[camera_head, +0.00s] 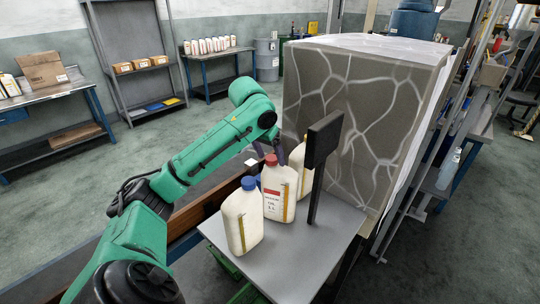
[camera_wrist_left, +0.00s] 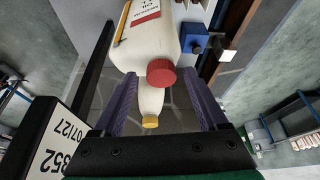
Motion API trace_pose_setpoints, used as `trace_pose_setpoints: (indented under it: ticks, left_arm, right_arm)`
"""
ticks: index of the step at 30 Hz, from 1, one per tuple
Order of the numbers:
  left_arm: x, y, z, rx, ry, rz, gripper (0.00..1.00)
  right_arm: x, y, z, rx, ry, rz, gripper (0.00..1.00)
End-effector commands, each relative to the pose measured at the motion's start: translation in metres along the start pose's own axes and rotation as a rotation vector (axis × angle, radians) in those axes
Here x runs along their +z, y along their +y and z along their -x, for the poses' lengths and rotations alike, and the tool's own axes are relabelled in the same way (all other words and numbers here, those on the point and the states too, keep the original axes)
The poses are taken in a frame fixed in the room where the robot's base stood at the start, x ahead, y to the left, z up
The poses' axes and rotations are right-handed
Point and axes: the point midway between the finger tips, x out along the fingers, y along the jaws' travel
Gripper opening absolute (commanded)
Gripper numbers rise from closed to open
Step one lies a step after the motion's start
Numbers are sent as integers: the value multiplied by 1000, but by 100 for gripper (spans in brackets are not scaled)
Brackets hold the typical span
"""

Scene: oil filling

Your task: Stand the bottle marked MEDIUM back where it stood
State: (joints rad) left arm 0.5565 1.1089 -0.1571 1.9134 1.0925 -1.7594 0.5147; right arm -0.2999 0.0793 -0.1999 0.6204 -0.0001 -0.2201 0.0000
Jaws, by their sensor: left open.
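The red-capped bottle (camera_head: 277,198) stands upright on the grey table (camera_head: 290,258); its red-banded label is too small to read surely, but looks like MEDIUM oil. A blue-capped bottle (camera_head: 242,222) stands nearer, at its left, and a yellow-capped bottle (camera_head: 304,176) stands behind at the right, partly hidden. My left gripper (camera_head: 280,150) is just behind and above the red cap. In the left wrist view its open fingers (camera_wrist_left: 160,90) lie either side of the red cap (camera_wrist_left: 161,73), apart from it; the yellow cap (camera_wrist_left: 150,121) shows below. My right gripper is not in view.
A dark plate on a post (camera_head: 322,142) stands close right of the bottles; its numbered white face (camera_wrist_left: 58,148) shows in the left wrist view. A large veined box (camera_head: 365,110) rises behind. The table's front is clear.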

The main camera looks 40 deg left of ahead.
Motion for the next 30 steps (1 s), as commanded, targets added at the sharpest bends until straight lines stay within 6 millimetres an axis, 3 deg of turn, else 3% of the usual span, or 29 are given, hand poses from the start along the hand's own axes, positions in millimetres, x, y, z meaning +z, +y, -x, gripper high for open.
trace_pose_setpoints:
  ticks: [4,12,15,30]
  left_arm:
    - [-1,0,21,0,7,0,76]
    - [-2,0,95,0,9,0,76]
    - [-2,-1,114,-4,4,0,76]
    - [0,0,119,0,1,0,76]
  right_arm:
    - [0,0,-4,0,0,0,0]
    - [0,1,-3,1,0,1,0]
    - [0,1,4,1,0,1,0]
    - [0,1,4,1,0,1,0]
